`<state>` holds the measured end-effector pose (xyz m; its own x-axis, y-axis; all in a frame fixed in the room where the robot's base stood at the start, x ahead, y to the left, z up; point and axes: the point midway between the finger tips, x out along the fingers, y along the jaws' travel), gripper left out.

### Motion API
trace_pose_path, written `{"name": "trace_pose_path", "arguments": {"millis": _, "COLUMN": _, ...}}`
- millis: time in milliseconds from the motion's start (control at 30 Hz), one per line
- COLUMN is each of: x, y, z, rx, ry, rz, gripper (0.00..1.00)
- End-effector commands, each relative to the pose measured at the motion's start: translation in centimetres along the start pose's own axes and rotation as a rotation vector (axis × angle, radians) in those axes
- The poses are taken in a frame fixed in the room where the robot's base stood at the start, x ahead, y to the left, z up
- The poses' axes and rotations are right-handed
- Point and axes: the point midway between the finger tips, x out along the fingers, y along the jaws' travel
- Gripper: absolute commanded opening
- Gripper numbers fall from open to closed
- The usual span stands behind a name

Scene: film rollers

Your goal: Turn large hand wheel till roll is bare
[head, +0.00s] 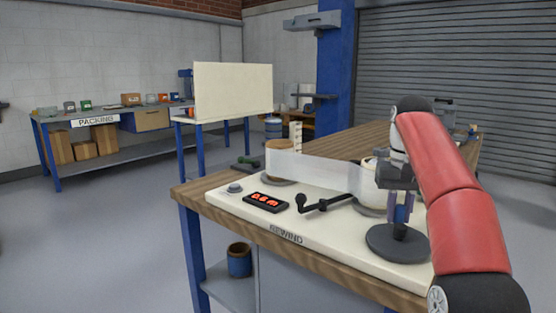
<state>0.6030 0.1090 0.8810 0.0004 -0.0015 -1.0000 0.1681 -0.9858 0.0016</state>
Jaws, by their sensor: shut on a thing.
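A cream rewind machine (235,207) stands on a wooden bench. A brown-topped roll (279,146) sits at its back left, with a wide whitish film (318,171) stretched from it to a pale roll (369,169) at the right. How much film is left on the brown roll I cannot tell. The large dark hand wheel (385,245) lies flat at the machine's front right. My gripper (400,212) points down over it and is shut on the wheel's upright handle, which the fingers mostly hide. A smaller black crank (325,204) stands left of the wheel.
A red digit display (266,202) and a grey button (235,187) are on the machine's left part. My red arm covers the bench's right side. A packing bench (95,120) and a blank board (233,89) stand behind. Open floor lies at left.

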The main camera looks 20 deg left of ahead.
Motion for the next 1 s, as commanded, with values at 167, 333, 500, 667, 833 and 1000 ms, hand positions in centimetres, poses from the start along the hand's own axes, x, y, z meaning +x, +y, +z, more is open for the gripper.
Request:
{"name": "trace_pose_path", "arguments": {"millis": 167, "x": 0.1, "y": -0.6, "z": 0.2, "rx": -0.006, "ry": -0.004, "rz": -0.006, "gripper": 0.09}}
{"name": "trace_pose_path", "arguments": {"millis": 333, "x": 0.0, "y": -0.4, "z": 0.2, "rx": -0.003, "ry": -0.003, "rz": -0.003, "gripper": 0.09}}
{"name": "trace_pose_path", "arguments": {"millis": 500, "x": 0.0, "y": -0.9, "z": 0.4, "rx": -0.003, "ry": -0.003, "rz": -0.002, "gripper": 0.09}}
{"name": "trace_pose_path", "arguments": {"millis": 667, "x": 0.0, "y": -2.2, "z": 0.8, "rx": -0.007, "ry": -0.004, "rz": -0.004, "gripper": 0.09}}
{"name": "trace_pose_path", "arguments": {"millis": 833, "x": -0.1, "y": -2.6, "z": 0.8, "rx": -0.004, "ry": -0.002, "rz": -0.004, "gripper": 0.09}}
{"name": "trace_pose_path", "arguments": {"millis": 1000, "x": -0.1, "y": -2.5, "z": 0.8, "rx": -0.003, "ry": 0.001, "rz": -0.003, "gripper": 0.09}}
